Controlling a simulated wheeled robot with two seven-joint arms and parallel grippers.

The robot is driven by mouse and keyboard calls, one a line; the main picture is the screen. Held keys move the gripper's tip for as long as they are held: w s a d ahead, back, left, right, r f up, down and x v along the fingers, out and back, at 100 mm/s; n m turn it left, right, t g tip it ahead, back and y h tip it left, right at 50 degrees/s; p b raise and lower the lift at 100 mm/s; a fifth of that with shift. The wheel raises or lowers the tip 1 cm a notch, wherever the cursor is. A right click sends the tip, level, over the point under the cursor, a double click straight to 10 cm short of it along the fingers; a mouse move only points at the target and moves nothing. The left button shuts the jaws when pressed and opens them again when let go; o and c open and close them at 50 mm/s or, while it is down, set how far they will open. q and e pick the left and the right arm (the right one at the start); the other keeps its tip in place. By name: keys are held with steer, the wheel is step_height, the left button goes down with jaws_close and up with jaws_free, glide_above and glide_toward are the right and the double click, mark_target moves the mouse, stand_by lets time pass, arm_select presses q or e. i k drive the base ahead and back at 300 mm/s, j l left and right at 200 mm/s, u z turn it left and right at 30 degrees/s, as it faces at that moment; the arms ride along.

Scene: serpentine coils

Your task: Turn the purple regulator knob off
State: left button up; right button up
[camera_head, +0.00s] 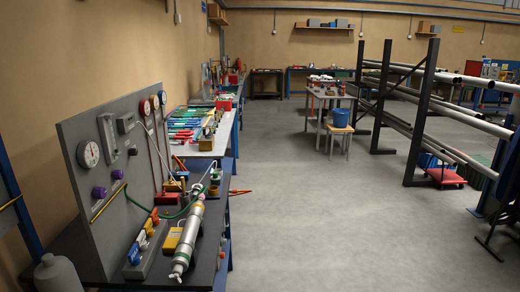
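Two purple knobs show on the upright grey panel (128,222) at the left. The nearer purple knob (99,192) sits below the large round gauge (88,153). The farther purple knob (117,174) sits a little higher in the picture, to the right. A brass-coloured rod or pipe (106,203) runs just below the knobs. I cannot tell from this view how far either knob is turned. Neither of my grippers is in view, and nothing covers the knobs.
The dark bench (207,255) in front of the panel holds a silver cylinder (188,240), coloured valves (147,232), a yellow device (172,240) and a green hose. A grey bottle (55,274) stands near left. Open floor (300,220) lies right; pipe racks (424,110) stand beyond.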

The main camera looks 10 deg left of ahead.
mark_target(100, 193)
steer(key=u, duration=1.2)
